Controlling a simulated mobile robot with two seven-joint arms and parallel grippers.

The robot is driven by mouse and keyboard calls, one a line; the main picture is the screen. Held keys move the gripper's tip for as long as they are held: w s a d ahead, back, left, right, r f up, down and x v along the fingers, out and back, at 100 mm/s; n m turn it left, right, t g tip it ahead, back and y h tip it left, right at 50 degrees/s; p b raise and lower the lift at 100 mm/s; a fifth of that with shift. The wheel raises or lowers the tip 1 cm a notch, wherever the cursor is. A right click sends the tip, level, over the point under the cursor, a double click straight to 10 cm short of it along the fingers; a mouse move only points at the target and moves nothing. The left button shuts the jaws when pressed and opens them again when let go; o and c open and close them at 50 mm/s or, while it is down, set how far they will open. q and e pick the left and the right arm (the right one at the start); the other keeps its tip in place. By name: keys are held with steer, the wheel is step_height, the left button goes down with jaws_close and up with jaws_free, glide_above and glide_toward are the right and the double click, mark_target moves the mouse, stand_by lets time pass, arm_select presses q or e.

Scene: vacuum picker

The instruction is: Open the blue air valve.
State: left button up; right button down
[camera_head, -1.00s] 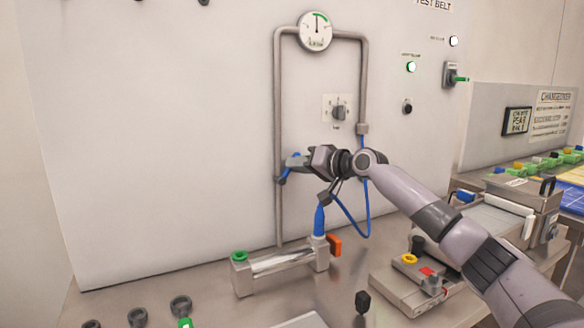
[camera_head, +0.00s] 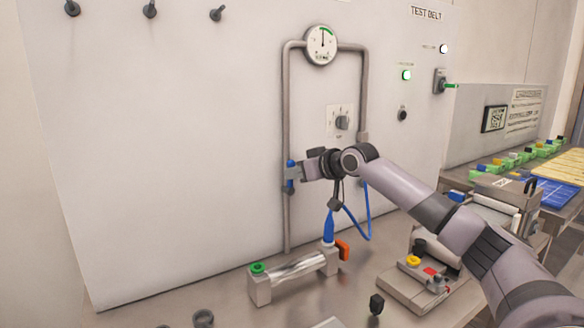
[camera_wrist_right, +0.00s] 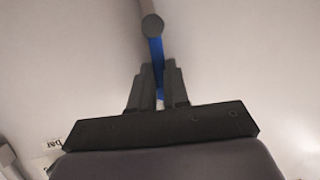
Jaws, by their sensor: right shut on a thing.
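The blue air valve (camera_head: 291,170) sits on the left vertical pipe of the wall panel. Its blue handle stands upright, in line with the pipe. My right gripper (camera_head: 297,174) reaches it from the right and is shut on the handle. In the right wrist view, the blue handle (camera_wrist_right: 156,55) runs down between the two dark fingers (camera_wrist_right: 157,82), with a round grey end above. The fingers hide part of the handle. My left gripper is not in view.
A round gauge (camera_head: 322,45) tops the pipe loop. A grey knob (camera_head: 342,123) is on the panel right of the valve.

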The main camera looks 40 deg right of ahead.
steer(key=shift+r+h, duration=0.3)
steer(key=shift+r, duration=0.3)
steer(key=c, duration=1.3)
jaws_free()
steer(key=shift+o, duration=1)
steer(key=shift+w+f, duration=0.1)
steer(key=shift+a+f, duration=0.15)
steer(key=shift+f, duration=0.1)
